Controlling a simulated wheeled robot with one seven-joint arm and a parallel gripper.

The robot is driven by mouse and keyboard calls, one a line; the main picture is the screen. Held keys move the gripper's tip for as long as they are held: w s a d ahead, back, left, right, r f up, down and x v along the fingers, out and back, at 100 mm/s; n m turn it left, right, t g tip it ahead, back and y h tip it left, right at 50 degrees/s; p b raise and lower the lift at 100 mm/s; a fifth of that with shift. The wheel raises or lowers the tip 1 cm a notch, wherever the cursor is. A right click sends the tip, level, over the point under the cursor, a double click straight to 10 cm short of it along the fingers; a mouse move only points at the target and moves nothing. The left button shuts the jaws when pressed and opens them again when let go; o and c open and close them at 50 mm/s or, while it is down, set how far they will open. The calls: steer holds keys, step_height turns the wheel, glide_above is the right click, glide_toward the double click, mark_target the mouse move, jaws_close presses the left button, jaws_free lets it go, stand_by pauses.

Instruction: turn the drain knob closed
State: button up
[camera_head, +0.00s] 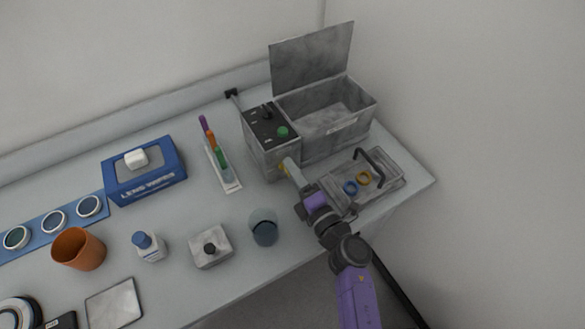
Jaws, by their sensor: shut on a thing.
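The drain knob (281,168) is a small yellowish part low on the front of the grey metal tank unit (336,136). Most of it is hidden by my gripper. My gripper (287,167) reaches it from the front right, and its tips are shut on the knob. How far the knob is turned cannot be made out. The tank's control box has a dark top with a green knob (282,132) and a black knob (266,113).
The tank's lid (312,58) stands open at the back. A glass beaker (263,228) stands in front. A rack of coloured pens (230,185) is at left. The bench's right edge is close.

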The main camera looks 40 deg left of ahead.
steer(key=shift+w+m, duration=0.1)
steer(key=shift+m, duration=0.6)
steer(key=shift+m+p, duration=0.3)
steer(key=shift+p, duration=0.05)
steer(key=o, duration=1.4)
steer(key=shift+c, duration=0.2)
steer(key=shift+d, duration=0.1)
steer(key=shift+p+v, duration=0.7)
steer(key=shift+v, duration=3.15)
steer(key=shift+f, duration=0.1)
